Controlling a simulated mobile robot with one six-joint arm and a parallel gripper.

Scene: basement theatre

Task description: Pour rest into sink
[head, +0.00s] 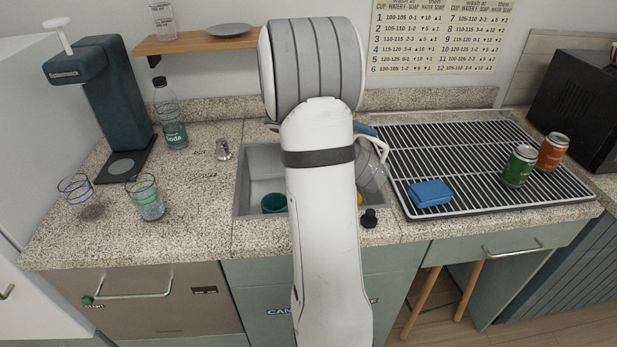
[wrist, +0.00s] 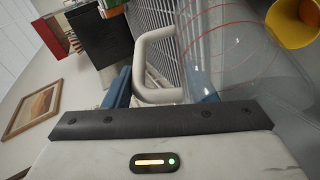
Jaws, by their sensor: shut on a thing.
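A clear jug (head: 369,172) with thin red rings and a white handle shows beside my arm, tilted over the right part of the sink (head: 240,195). In the wrist view the jug (wrist: 235,45) and its white handle (wrist: 141,58) are close, and my gripper (wrist: 160,95) is shut on the jug by the handle. I cannot tell whether liquid is in the jug. A teal cup (head: 273,203) stands in the sink. A yellow cup (wrist: 297,22) lies beyond the jug in the wrist view. My arm hides the sink's middle.
A drying rack (head: 450,150) right of the sink holds a blue sponge (head: 430,193), a green can (head: 519,166) and an orange can (head: 553,151).

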